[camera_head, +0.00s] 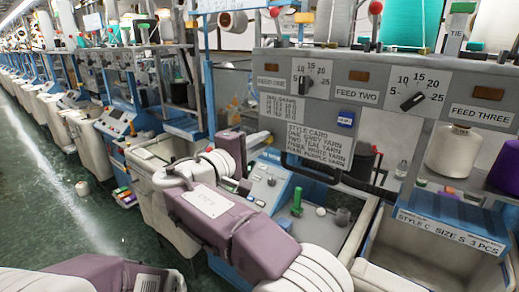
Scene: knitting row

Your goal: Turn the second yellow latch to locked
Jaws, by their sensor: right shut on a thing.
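No yellow latch can be made out in the head view. My right arm reaches in from the bottom middle and bends at its white ribbed joints. My right gripper (244,186) is small and dark, at the left end of the machine's blue panel (268,183). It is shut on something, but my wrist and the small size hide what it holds. My left gripper is out of view; only a purple link of that arm shows at the bottom left.
A grey board (340,90) with feed dials hangs over the machine. A cream bin (425,262) with a blue label bar (450,228) stands at the right. A green-topped peg (297,201) rises from the machine bed. The green aisle floor (60,185) at left is mostly clear.

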